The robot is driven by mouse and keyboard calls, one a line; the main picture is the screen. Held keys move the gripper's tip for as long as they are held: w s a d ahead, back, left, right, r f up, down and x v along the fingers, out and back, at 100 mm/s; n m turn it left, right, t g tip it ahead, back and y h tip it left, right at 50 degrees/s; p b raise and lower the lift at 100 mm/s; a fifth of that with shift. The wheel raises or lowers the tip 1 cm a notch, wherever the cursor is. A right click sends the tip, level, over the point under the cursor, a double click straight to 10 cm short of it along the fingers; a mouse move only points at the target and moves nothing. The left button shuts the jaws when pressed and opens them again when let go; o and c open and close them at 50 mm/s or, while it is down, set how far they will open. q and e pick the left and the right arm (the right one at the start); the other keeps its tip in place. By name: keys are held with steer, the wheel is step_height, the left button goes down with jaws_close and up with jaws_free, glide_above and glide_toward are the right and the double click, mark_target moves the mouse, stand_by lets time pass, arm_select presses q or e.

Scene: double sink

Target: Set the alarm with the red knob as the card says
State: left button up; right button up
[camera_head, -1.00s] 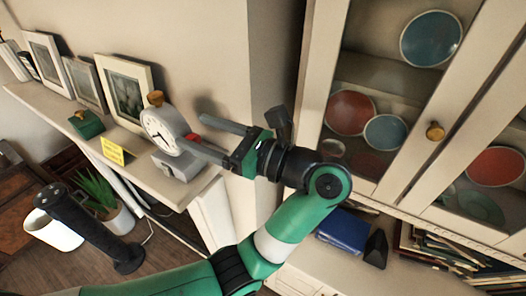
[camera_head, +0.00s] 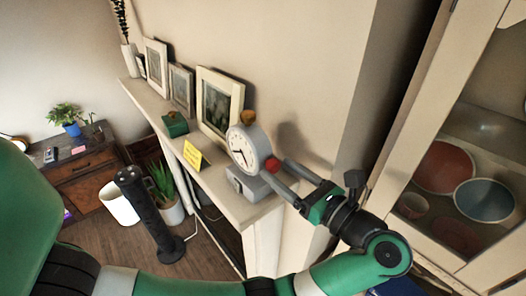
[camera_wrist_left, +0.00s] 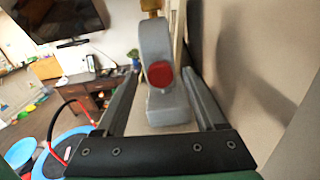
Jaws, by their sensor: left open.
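A grey alarm clock (camera_head: 240,150) with a white dial and a gold top knob stands on the near end of the mantel shelf. Its red knob (camera_head: 272,164) is on the side facing my gripper. In the left wrist view the red knob (camera_wrist_left: 160,74) shows between the two fingers, a little beyond them. The yellow card (camera_head: 193,155) stands on the shelf left of the clock; its writing is too small to read. My left gripper (camera_head: 281,177) is open, its fingertips close to the red knob. Whether they touch it I cannot tell. My right gripper is not in view.
Framed pictures (camera_head: 219,107) and a green box (camera_head: 175,124) stand on the shelf (camera_head: 222,188). The wall is close behind the clock. A glass cabinet (camera_head: 420,228) is at the right. A black tower fan (camera_head: 150,215) and a plant stand below.

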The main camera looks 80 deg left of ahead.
arm_select(q)
steer(key=shift+s+a, duration=0.25)
steer(key=shift+a, duration=0.3)
steer(key=shift+c, duration=0.5)
steer(key=shift+d, duration=0.1)
jaws_close()
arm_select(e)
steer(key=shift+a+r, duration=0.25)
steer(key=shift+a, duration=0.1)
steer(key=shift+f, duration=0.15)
